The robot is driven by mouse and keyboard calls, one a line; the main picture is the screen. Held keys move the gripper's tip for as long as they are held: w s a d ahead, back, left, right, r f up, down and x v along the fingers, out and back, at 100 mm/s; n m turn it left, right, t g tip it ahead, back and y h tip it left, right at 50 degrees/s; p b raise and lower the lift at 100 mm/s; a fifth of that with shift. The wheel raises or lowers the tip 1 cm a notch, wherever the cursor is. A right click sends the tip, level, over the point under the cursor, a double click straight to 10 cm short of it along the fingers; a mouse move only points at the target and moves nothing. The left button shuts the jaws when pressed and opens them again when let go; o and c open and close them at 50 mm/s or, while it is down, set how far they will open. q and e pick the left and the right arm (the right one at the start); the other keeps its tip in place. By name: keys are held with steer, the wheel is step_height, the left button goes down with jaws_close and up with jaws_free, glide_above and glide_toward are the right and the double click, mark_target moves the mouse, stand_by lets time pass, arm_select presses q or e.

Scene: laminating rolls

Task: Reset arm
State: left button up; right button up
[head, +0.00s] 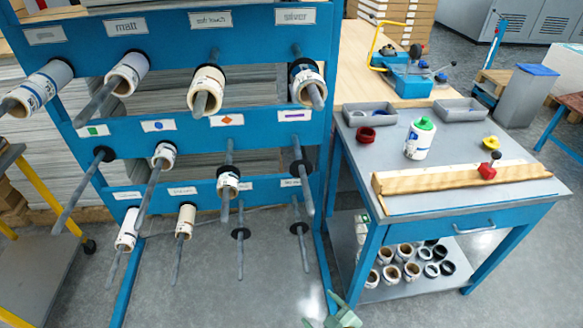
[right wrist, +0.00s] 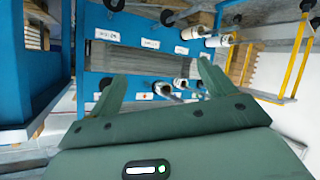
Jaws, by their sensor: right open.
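My right gripper (head: 336,314) shows at the bottom edge of the head view, low in front of the rack and left of the workbench. In the right wrist view its two green fingers (right wrist: 160,86) stand apart with nothing between them. The blue rack (head: 205,131) lies beyond the fingers, with laminating rolls on some of its pegs. Labelled rolls include one under "matt" (head: 127,73) and one under "silver" (head: 305,74). Several pegs, such as the lower right one (head: 302,236), are bare. My left gripper is in neither view.
A yellow-framed cart (head: 40,255) stands left. Floor before the rack is clear.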

steer(key=s+d+f+m+g+h+p, duration=0.4)
steer(key=s+d+f+h+p, duration=0.15)
steer(key=s+d, duration=0.5)
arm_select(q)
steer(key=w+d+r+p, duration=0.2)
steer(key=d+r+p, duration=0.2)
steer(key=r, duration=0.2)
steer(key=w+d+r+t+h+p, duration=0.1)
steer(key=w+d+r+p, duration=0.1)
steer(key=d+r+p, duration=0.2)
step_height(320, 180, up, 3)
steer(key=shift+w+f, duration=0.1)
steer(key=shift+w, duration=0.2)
arm_select(e)
steer(key=s+d+r+m+g, duration=0.1)
steer(key=s+d+g, duration=0.1)
steer(key=s, duration=0.8)
steer(key=s+d+m+g, duration=0.1)
steer(key=s+d+g, duration=0.1)
steer(key=s, duration=0.7)
steer(key=s+d+r+g+h, duration=0.1)
steer(key=s+d+g, duration=0.1)
steer(key=s, duration=0.8)
steer(key=shift+s+d+r+m, duration=0.3)
steer(key=shift+d+m, duration=0.05)
steer(key=shift+m, duration=0.05)
